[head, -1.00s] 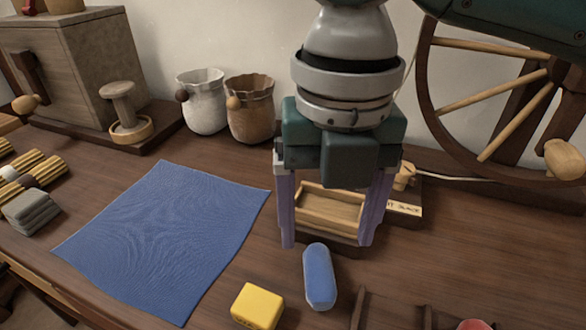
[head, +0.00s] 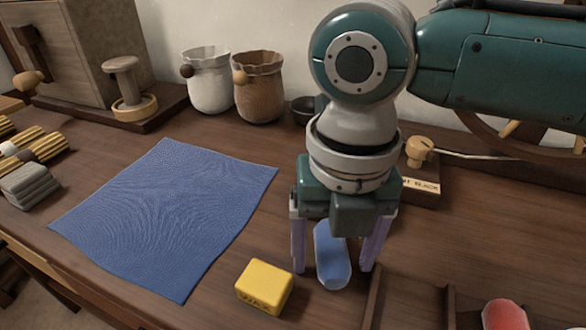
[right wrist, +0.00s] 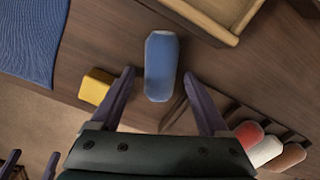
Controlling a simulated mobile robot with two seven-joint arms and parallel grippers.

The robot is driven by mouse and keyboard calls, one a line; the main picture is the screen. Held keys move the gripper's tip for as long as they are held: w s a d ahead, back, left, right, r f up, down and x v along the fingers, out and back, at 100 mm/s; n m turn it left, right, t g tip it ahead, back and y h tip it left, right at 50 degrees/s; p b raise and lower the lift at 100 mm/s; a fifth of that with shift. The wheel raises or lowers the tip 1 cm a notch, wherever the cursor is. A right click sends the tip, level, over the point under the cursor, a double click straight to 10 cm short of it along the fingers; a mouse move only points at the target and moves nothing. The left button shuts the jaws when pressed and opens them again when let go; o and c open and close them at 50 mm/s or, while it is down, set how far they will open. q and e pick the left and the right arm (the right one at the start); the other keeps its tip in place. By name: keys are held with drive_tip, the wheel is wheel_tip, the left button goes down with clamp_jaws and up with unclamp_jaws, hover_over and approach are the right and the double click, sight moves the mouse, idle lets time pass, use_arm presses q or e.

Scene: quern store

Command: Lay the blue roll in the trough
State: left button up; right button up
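The blue roll (head: 331,258) lies on the brown table, right of a yellow block. My right gripper (head: 332,270) is above it, pointing down, with one finger on each side. In the right wrist view the blue roll (right wrist: 161,62) lies between the spread fingertips (right wrist: 159,73), with a gap on both sides. The right gripper is open and empty. A pale wooden box, seemingly the trough (right wrist: 222,20), shows partly at the top of the right wrist view; in the head view my right arm hides it.
The yellow block (head: 264,287) stands close left of the roll. A blue cloth (head: 165,215) lies further left. A slotted rack (right wrist: 230,112) with red (right wrist: 248,134), white and brown rolls is to the right. Two pots (head: 208,80) stand at the back.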

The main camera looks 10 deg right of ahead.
drive_tip(key=c, duration=1.1)
clamp_jaws()
wheel_tip(320, 180, up, 21)
drive_tip(key=p, duration=0.8)
wheel_tip(320, 180, up, 18)
drive_tip(key=r+m+p, duration=0.1)
drive_tip(key=m+p, duration=1.3)
drive_tip(key=m, duration=0.2)
hover_over(336, 251)
drive_tip(key=d, duration=0.4)
wheel_tip(336, 251, up, 18)
drive_tip(key=s+d+m+p, duration=0.1)
drive_tip(key=d+m+p, duration=0.2)
drive_tip(key=m+p, duration=1.3)
drive_tip(key=s+r+p, duration=0.3)
drive_tip(key=r+p, duration=1.3)
drive_tip(key=p, duration=0.1)
drive_tip(key=s+r+m+p, duration=0.1)
drive_tip(key=s+r+p, duration=0.2)
drive_tip(key=r+p, duration=1.3)
drive_tip(key=shift+a+r+m+p, duration=0.2)
drive_tip(key=shift+r+m+p, duration=0.15)
drive_tip(key=shift+r, duration=0.45)
